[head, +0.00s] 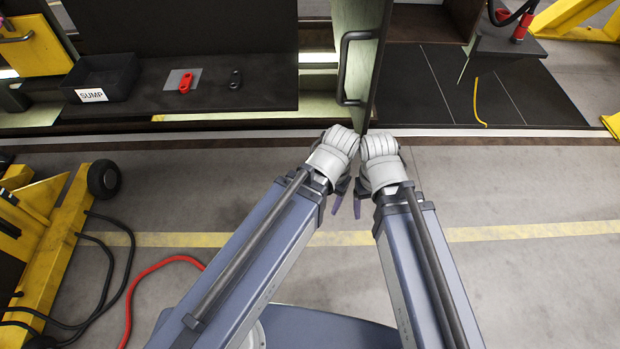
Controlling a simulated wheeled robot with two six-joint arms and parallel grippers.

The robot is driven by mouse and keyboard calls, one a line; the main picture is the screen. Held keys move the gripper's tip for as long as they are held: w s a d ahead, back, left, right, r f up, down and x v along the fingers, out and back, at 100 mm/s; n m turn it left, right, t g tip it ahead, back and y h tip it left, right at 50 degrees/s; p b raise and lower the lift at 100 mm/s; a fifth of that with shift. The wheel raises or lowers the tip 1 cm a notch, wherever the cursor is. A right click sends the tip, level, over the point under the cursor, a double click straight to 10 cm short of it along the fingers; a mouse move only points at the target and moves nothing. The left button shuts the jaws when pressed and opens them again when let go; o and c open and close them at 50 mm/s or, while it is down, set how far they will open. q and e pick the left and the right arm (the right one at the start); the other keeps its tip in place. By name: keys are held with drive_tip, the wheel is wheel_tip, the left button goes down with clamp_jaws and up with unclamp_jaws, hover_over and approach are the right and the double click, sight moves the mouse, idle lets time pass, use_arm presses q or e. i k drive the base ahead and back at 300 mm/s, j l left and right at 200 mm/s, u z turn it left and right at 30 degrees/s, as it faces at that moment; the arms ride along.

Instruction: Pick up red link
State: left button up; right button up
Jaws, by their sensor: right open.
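The red link (185,83) lies on a small grey square patch on the dark shelf at the upper left. A dark link (235,79) of similar shape lies to its right. Both my grippers are well below and to the right of the red link, close together over the floor in front of the shelf. My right gripper (358,207) points down and is open, with nothing seen in it. My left gripper (338,204) is beside it, mostly hidden behind its own wrist; I cannot see its jaw gap. Neither gripper touches the red link.
A black tray labelled SUMP (108,75) stands left of the red link. An upright panel with a dark handle (343,68) rises right of the shelf (270,96). A yellow strip (477,103) lies on the dark surface at right. A yellow wheeled frame (42,220) stands at left.

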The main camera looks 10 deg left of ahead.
sight(185, 87)
drive_tip(key=u, duration=1.25)
